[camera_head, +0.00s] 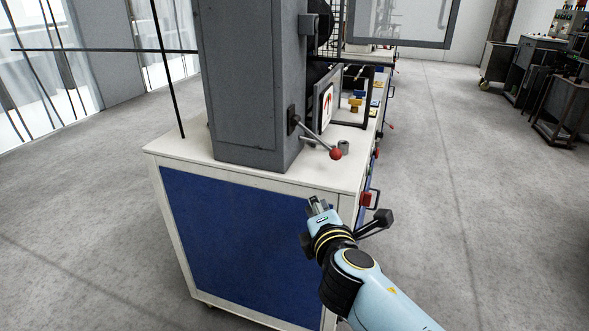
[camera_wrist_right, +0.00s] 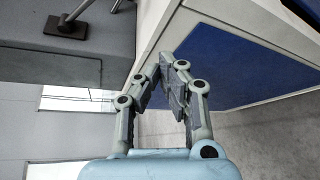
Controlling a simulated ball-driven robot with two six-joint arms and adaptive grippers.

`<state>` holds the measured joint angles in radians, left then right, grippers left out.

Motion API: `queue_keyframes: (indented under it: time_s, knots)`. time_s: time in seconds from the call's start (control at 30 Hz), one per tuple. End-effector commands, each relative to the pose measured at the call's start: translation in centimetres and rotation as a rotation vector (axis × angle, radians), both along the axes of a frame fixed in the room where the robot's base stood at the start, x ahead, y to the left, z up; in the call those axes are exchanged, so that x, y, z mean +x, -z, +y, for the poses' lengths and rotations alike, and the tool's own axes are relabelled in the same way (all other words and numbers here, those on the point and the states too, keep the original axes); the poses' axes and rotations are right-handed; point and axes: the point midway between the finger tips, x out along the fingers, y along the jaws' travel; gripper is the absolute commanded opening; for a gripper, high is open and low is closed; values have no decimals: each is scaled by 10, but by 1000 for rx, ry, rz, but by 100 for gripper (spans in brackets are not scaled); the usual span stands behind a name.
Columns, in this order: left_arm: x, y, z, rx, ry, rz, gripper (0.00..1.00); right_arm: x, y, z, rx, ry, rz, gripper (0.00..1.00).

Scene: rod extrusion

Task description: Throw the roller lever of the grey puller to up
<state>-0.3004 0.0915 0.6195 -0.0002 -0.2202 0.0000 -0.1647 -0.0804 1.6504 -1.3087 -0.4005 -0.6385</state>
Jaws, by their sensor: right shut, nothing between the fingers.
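The grey puller (camera_head: 248,80) is a tall grey column standing on a white-topped cabinet. Its roller lever (camera_head: 316,138) is a thin metal rod on a dark pivot on the column's right side. The rod slants down to the right and ends in a red ball knob (camera_head: 336,154) low over the tabletop. My right gripper (camera_head: 316,203) is shut and empty, in front of the cabinet's near edge, below the knob and apart from it. It also shows in the right wrist view (camera_wrist_right: 172,76), with the blue panel beyond it. My left gripper is out of view.
The cabinet's white top (camera_head: 185,156) has a blue panel (camera_head: 240,240) below it. A small grey cylinder (camera_head: 344,147) stands beside the knob. A red part (camera_head: 366,199) is on the cabinet's right side. A thin dark rod (camera_head: 168,75) rises left of the column.

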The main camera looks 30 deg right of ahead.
Motion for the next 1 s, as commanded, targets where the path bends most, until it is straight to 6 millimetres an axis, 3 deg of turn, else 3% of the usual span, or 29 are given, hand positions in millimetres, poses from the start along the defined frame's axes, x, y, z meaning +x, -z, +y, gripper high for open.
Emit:
queue_keyframes:
  time_s: [0.03,0.13,0.37,0.77,0.83,1.0]
  knots:
    - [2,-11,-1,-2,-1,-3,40,8,-32,1,-8,4,-40,0]
    - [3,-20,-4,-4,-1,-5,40,15,-55,5,3,6,-71,0]
    - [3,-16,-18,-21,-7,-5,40,36,-51,-2,7,5,-74,0]
    - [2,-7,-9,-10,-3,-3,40,112,-35,-34,8,6,-73,0]
    - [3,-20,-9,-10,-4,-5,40,99,-44,-44,7,7,-70,0]
    - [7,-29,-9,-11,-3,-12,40,88,-50,-57,9,7,-71,0]
